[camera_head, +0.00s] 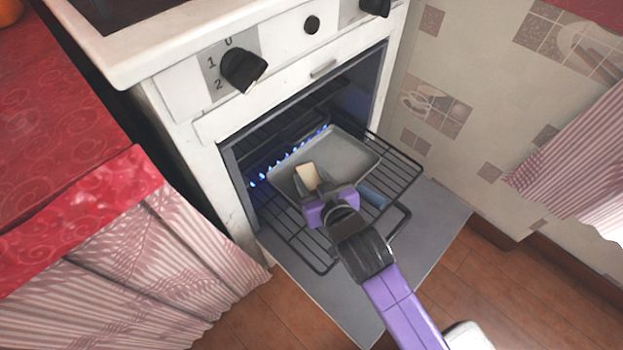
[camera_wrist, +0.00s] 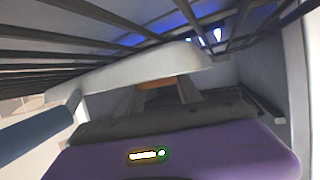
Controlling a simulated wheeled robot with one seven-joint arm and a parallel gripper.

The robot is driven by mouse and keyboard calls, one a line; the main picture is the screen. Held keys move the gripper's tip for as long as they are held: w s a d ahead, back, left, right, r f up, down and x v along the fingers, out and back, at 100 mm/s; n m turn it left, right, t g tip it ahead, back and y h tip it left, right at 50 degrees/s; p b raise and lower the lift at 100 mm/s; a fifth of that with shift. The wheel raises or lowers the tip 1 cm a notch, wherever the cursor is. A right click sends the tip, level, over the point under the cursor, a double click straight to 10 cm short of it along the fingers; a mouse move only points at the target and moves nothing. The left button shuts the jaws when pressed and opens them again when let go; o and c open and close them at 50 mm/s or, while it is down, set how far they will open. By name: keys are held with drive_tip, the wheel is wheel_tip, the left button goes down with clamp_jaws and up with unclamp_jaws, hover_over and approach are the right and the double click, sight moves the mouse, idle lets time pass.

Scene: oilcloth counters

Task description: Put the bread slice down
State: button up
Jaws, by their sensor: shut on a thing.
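The bread slice (camera_head: 307,176) is a small pale piece with a tan side. It is between the fingertips of my gripper (camera_head: 309,186), which is shut on it. In the head view it appears over the near part of a grey tray (camera_head: 350,156); I cannot tell whether it touches the tray. In the wrist view a brownish edge of the bread slice (camera_wrist: 156,84) shows between the fingers, partly hidden by the tray's rim (camera_wrist: 120,82). The tray rests on the oven rack and has a blue handle (camera_head: 372,197), also seen in the wrist view (camera_wrist: 35,133).
The wire rack (camera_head: 403,168) sticks out of the white oven (camera_head: 180,105). The grey oven door (camera_head: 445,220) hangs open below it. Blue flames (camera_head: 295,151) burn behind the tray. A red-covered counter (camera_head: 60,130) stands at left, a tiled wall (camera_head: 470,90) at right.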

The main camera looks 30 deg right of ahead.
drive_tip(key=shift+f, duration=0.1)
drive_tip(key=o, duration=1.3)
drive_tip(key=shift+s+r, duration=0.2)
drive_tip(key=shift+r, duration=0.05)
drive_tip(key=p+v, duration=0.4)
drive_tip(key=v, duration=0.7)
drive_tip(key=shift+s, duration=0.3)
